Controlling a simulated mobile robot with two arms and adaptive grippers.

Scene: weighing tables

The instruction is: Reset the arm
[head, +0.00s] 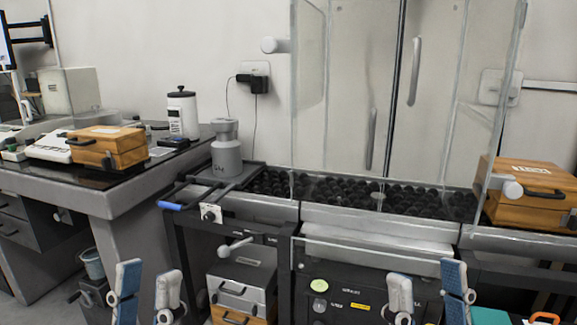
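My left gripper (147,284) shows at the bottom left of the head view. Its two blue and white fingers point up and stand apart with nothing between them. My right gripper (428,284) shows at the bottom right, with its fingers also upright, apart and empty. Both grippers appear in front of the weighing tables and touch nothing that I can see. The rest of both arms is below the picture edge.
A grey cylindrical weight (226,150) stands on the middle table's left end, beside a blue-handled bar (172,206). Clear panels (310,100) enclose a dark bumpy bed (365,192). Wooden cases sit on the left table (108,148) and at right (530,200).

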